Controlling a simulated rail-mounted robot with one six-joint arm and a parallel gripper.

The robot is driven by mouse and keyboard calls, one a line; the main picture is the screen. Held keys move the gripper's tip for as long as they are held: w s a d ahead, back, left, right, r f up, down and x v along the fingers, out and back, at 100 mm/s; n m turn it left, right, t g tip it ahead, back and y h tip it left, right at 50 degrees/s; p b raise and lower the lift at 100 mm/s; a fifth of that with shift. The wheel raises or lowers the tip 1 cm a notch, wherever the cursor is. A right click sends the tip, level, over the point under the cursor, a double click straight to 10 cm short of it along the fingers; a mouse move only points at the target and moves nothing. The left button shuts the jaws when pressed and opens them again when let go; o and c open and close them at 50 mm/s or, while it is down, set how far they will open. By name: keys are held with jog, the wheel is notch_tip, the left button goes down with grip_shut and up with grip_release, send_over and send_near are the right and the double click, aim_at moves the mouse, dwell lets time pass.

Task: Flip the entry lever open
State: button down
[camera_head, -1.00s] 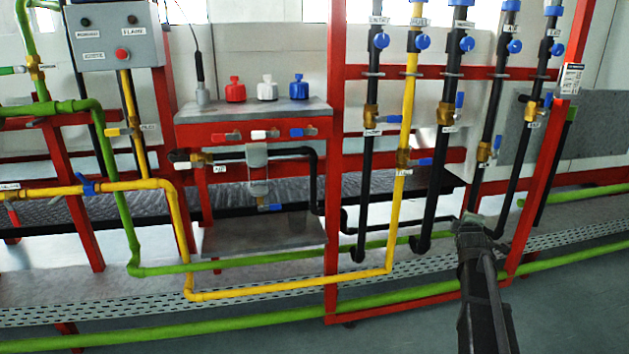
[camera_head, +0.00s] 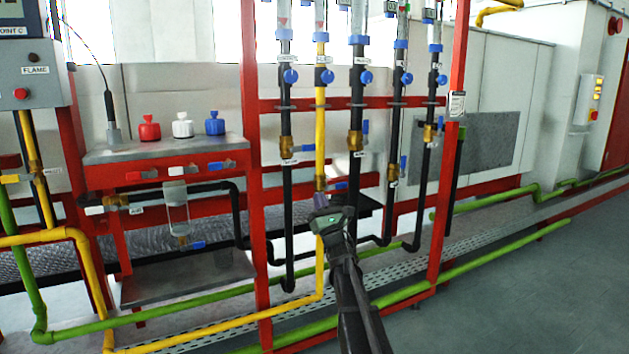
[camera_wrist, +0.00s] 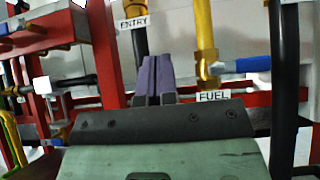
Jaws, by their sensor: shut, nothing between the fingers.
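The entry valve is a brass body (camera_head: 286,147) low on the leftmost black pipe of the rack in the head view. Its blue lever (camera_head: 303,148) sticks out to the right, across the pipe. My gripper (camera_head: 321,200) is shut and empty, in front of the yellow fuel pipe, below and right of the entry lever. Its purple fingers (camera_wrist: 153,78) are together in the wrist view, just below the ENTRY label.
The fuel lever (camera_wrist: 253,65) is blue, close right of my fingers, above the FUEL label (camera_wrist: 213,96). More black pipes with valves stand to the right. A red upright (camera_head: 250,170) and a shelf (camera_head: 165,150) with red, white and blue knobs are left. Open floor lies right.

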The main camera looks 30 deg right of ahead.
aim_at(303, 148)
jog(key=s+r+p+x, duration=0.2)
jog(key=p+x, duration=0.8)
jog(key=x, duration=0.2)
